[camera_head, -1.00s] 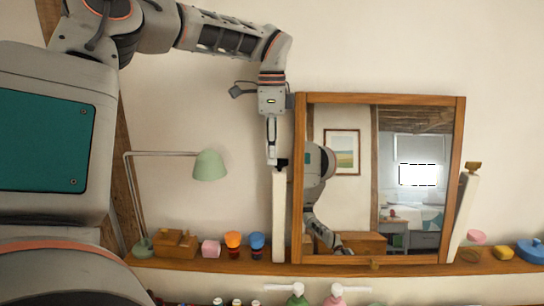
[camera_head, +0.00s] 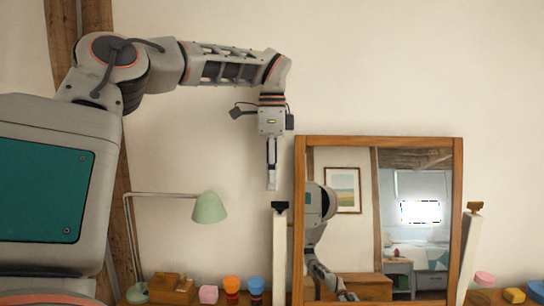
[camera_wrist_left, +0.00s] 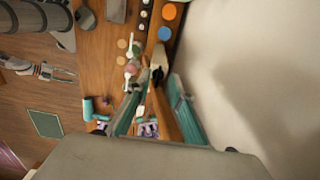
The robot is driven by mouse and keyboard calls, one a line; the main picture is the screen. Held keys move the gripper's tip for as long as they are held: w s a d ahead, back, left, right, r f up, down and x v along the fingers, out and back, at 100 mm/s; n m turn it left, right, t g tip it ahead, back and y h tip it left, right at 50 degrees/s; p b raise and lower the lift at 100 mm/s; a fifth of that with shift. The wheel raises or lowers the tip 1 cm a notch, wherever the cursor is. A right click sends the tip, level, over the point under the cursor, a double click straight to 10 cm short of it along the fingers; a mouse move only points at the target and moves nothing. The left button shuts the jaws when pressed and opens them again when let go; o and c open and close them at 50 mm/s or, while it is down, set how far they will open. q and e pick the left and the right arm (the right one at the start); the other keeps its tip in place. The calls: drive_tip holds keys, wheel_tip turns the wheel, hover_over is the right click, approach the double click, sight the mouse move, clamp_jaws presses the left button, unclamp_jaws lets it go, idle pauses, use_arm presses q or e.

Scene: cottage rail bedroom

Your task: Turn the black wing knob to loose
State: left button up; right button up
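The black wing knob (camera_head: 280,206) sits on top of the white left post (camera_head: 280,255) beside the mirror (camera_head: 380,142). In the left wrist view the knob (camera_wrist_left: 157,74) shows as a small dark shape beyond and between my fingertips. My left gripper (camera_head: 271,188) points straight down, just above the knob and slightly to its left, apart from it. In the left wrist view its two teal-lined fingers (camera_wrist_left: 155,88) stand apart with nothing held. A similar knob (camera_head: 475,206) with a brownish look tops the right post. My right gripper is not in view.
A green lamp (camera_head: 209,208) stands left of the post. A wooden box (camera_head: 165,287), pink block (camera_head: 208,294), orange cup (camera_head: 231,284) and blue cup (camera_head: 257,285) sit low along the shelf. The wall above the mirror is clear.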

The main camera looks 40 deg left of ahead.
use_arm(q)
wheel_tip(320, 180, up, 7)
idle(0.3)
drive_tip(key=shift+f, duration=0.1)
idle(0.5)
